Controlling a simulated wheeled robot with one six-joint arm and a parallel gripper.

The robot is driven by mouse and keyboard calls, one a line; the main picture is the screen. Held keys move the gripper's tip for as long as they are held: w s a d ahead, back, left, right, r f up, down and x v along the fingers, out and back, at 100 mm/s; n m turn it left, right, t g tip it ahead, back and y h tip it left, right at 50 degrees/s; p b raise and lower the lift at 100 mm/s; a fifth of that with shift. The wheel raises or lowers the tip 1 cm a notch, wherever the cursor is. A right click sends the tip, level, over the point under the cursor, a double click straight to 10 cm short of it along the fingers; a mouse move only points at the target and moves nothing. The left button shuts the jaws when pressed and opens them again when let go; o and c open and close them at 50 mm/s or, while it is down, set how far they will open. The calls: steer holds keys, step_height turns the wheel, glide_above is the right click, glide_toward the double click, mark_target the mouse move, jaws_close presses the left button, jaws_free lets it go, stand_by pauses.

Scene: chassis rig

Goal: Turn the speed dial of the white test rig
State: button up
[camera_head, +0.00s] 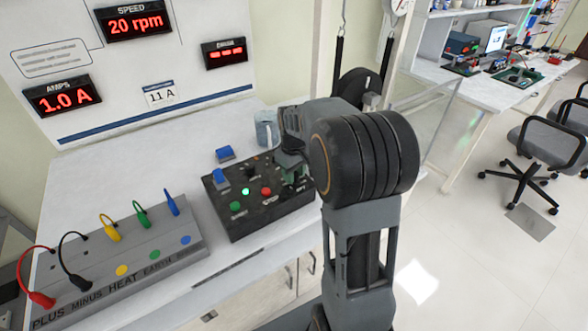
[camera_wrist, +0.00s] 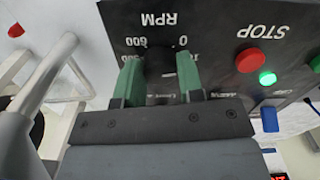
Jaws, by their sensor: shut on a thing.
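The black control box (camera_head: 262,212) of the white rig lies on the bench, under my gripper (camera_head: 294,177) in the head view. In the wrist view, upside down, the black speed dial (camera_wrist: 159,60) sits below the RPM lettering, with scale marks such as 0 and 600 around it. My gripper (camera_wrist: 158,72) has its two green fingers on either side of the dial, shut on it. My gripper hides the dial in the head view. The SPEED display (camera_head: 136,22) reads 20 rpm.
A red STOP button (camera_head: 266,191), a lit green lamp (camera_head: 245,191) and a green button (camera_head: 236,206) are on the box. A grey socket strip (camera_head: 150,262) with coloured plugs stands at left. The AMPS display (camera_head: 62,96) reads 1.0 A.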

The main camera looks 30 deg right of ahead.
steer(key=m+p, duration=0.1)
steer(key=m, duration=0.4)
steer(key=shift+r+m+p, duration=0.1)
steer(key=shift+m+p, duration=0.2)
steer(key=shift+p, duration=0.1)
steer(key=m+p, duration=0.1)
steer(key=m, duration=0.3)
steer(key=shift+m, duration=0.7)
steer(key=o, duration=0.9)
step_height(320, 180, up, 14)
steer(key=shift+f+p, duration=0.15)
steer(key=shift+p, duration=0.75)
